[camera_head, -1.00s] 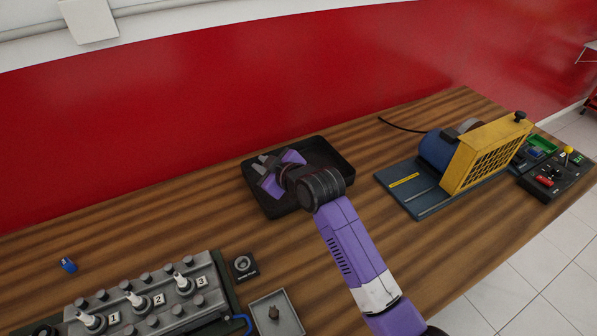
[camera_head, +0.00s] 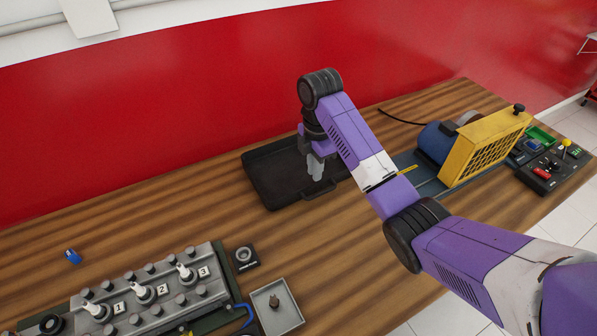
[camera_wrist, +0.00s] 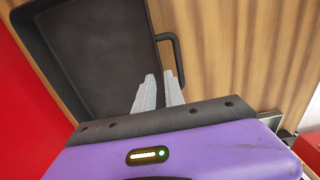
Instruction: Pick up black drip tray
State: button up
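The black drip tray (camera_head: 268,180) is a shallow rectangular pan lying on the wooden bench near the red wall. My arm hides its right part in the head view. My gripper (camera_head: 315,175) points down at the tray's front edge. In the wrist view the tray (camera_wrist: 95,50) fills the upper left, with a loop handle (camera_wrist: 177,50) on its right side. The two grey fingers (camera_wrist: 159,75) show a narrow gap between their tips, beside the handle's lower end. I cannot tell whether they touch the handle.
An engine block (camera_head: 150,290) and a small grey tray (camera_head: 277,308) are at the front left. A blue item (camera_head: 72,256) lies at the left.

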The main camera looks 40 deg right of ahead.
aim_at(316, 184)
notch_tip(316, 184, down, 3)
jog(key=shift+s+r+b, duration=0.1)
jog(key=shift+b, duration=0.45)
jog(key=shift+s+d+f+p, duration=0.15)
jog(key=shift+f+p, duration=0.25)
jog(key=shift+p, duration=0.15)
jog(key=shift+f, duration=1.25)
grip_shut()
jog(key=shift+r, duration=0.15)
